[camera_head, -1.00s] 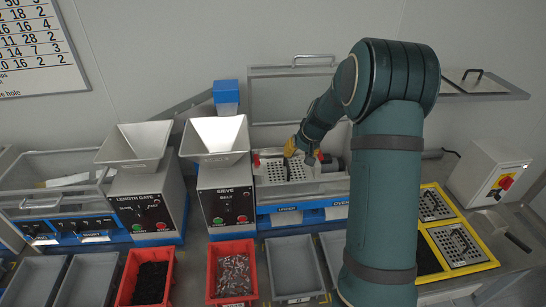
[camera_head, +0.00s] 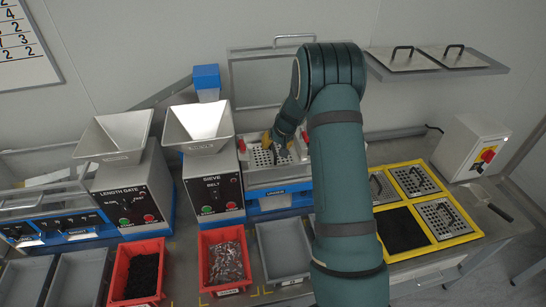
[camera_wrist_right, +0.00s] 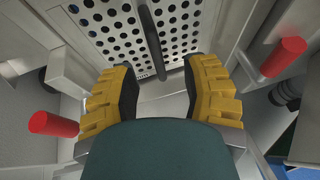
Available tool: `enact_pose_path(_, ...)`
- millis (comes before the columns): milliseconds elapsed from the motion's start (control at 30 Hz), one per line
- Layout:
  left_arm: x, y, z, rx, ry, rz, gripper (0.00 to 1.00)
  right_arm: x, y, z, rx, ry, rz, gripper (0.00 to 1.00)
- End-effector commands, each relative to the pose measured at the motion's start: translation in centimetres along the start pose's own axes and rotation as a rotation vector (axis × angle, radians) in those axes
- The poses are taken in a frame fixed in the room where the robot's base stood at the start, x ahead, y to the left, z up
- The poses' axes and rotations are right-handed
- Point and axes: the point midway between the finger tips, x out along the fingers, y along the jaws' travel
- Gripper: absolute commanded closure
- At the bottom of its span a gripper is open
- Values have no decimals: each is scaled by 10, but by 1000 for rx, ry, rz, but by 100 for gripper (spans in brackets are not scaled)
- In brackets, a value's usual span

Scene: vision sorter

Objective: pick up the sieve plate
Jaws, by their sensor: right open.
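The sieve plate (camera_head: 262,158) is a light metal plate with round holes, lying in the sieve machine. In the right wrist view the plate (camera_wrist_right: 185,22) fills the top, with a dark bar handle (camera_wrist_right: 150,38) across it. My right gripper (camera_head: 278,146), with yellow fingers, is at the plate in the head view and hides part of it. In the right wrist view the gripper (camera_wrist_right: 163,82) is open, and the handle's near end shows between its fingertips. Contact is not visible. My left gripper is out of view.
Red knobs (camera_wrist_right: 53,124) (camera_wrist_right: 284,57) flank the gripper. The sieve hopper (camera_head: 198,125) stands left of the plate. A yellow rack (camera_head: 466,236) with several handled plates lies at right. Red (camera_head: 205,280) and grey bins stand in front.

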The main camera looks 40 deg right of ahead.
Motion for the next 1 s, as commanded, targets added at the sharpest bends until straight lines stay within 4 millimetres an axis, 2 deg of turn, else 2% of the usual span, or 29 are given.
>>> enact_pose_path(100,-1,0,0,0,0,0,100,19,3,-1,0,-3,2,54)
enact_pose_path(233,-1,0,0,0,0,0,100,34,2,-1,0,-1,0,54)
enact_pose_path(533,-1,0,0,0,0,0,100,39,2,-1,1,0,0,54)
enact_pose_path(567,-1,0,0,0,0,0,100,39,2,-1,1,0,0,52)
enact_pose_path(700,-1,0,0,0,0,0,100,39,2,-1,1,0,0,100)
enact_pose_path(1000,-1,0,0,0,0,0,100,38,2,-2,0,2,0,100)
